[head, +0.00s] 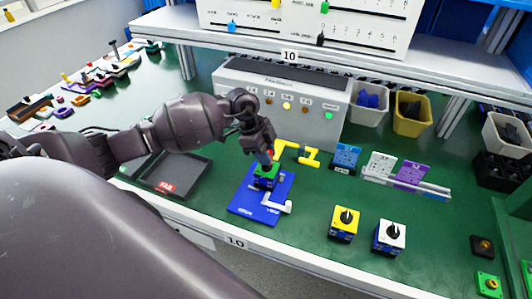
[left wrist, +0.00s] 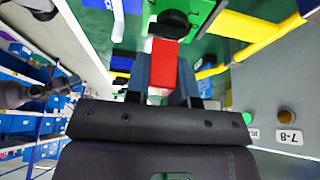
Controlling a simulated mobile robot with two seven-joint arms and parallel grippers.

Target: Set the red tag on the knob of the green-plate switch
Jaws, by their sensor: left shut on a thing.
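My left gripper (head: 267,157) is shut on the red tag (left wrist: 163,64), which sits between the two fingers in the left wrist view. The gripper points down just above the green-plate switch (head: 266,174), which stands on a blue board (head: 244,204). In the left wrist view the switch's green plate (left wrist: 201,14) and black knob (left wrist: 173,22) lie right beyond the end of the tag. I cannot tell whether tag and knob touch. In the head view the gripper hides most of the tag and the knob.
A yellow clamp (head: 300,153) and a white lever (head: 278,206) flank the switch. A yellow-plate switch (head: 344,222) and a white-plate switch (head: 389,236) stand to the right. A grey panel box (head: 320,128) is behind; a dark tray (head: 183,174) lies left.

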